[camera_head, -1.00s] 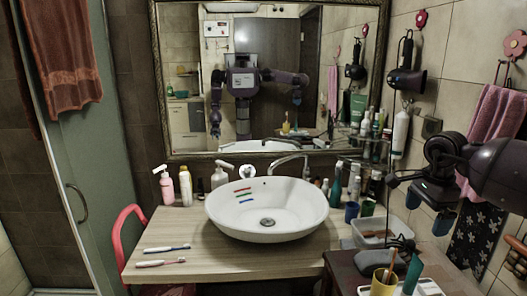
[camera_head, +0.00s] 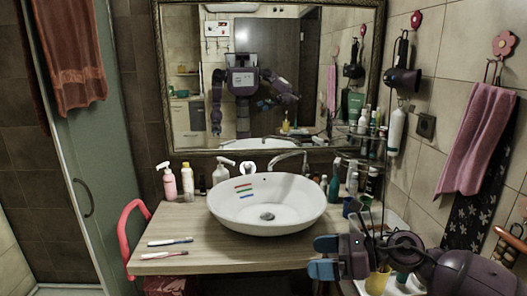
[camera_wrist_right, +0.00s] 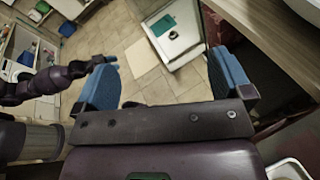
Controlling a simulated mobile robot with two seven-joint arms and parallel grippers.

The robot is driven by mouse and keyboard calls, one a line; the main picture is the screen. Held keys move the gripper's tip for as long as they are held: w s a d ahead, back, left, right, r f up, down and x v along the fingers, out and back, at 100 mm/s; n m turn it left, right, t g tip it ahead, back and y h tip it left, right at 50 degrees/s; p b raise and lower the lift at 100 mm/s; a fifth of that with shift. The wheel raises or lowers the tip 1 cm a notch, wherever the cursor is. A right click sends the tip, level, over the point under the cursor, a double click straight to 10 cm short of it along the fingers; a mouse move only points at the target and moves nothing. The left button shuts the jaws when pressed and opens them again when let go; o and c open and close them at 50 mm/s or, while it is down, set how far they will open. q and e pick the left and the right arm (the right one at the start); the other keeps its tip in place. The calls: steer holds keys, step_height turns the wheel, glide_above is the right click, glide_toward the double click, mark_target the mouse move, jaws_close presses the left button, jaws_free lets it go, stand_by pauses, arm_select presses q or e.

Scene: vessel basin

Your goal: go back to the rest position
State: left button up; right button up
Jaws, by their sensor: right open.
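My right gripper (camera_head: 325,257) is in front of the washstand's right part in the head view, with its blue fingers pointing left. In the right wrist view its two blue fingers (camera_wrist_right: 165,80) are spread wide with nothing between them, and the tiled floor shows beyond. My left arm shows at the left of the right wrist view, ending in a small bluish tip that looks like my left gripper (camera_wrist_right: 107,62); its jaws are too small to judge. The head view shows no left arm directly, only my reflection in the mirror (camera_head: 275,95).
A white basin (camera_head: 268,215) sits on the wooden counter (camera_head: 215,262). Two toothbrushes (camera_head: 168,241) lie on the counter's left. A yellow cup (camera_head: 378,282) stands close to my right arm. A pink towel (camera_head: 475,145) hangs on the right wall. Tiled floor (camera_wrist_right: 150,70) is open below the gripper.

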steer(key=s+d+f+n+t+h, duration=0.3)
steer(key=s+d+f+n+h, duration=0.45)
steer(key=n, duration=0.75)
steer(key=s+d+f+n+t+h, duration=0.4)
steer(key=s+d+f+n+h, duration=0.35)
steer(key=n, duration=0.65)
steer(key=s+f+m+g, duration=0.3)
steer(key=s+m+g, duration=0.3)
steer(key=s, duration=0.9)
steer(key=w+f+t+b, duration=0.3)
steer(key=f+b, duration=0.2)
steer(key=f, duration=0.5)
steer(key=w+f+n+t+b, duration=0.1)
steer(key=w+f+t+b, duration=0.2)
steer(key=f, duration=0.8)
steer(key=shift+d+n+t+b, duration=0.25)
steer(key=shift+n+t+b, duration=0.05)
steer(key=shift+b, duration=0.75)
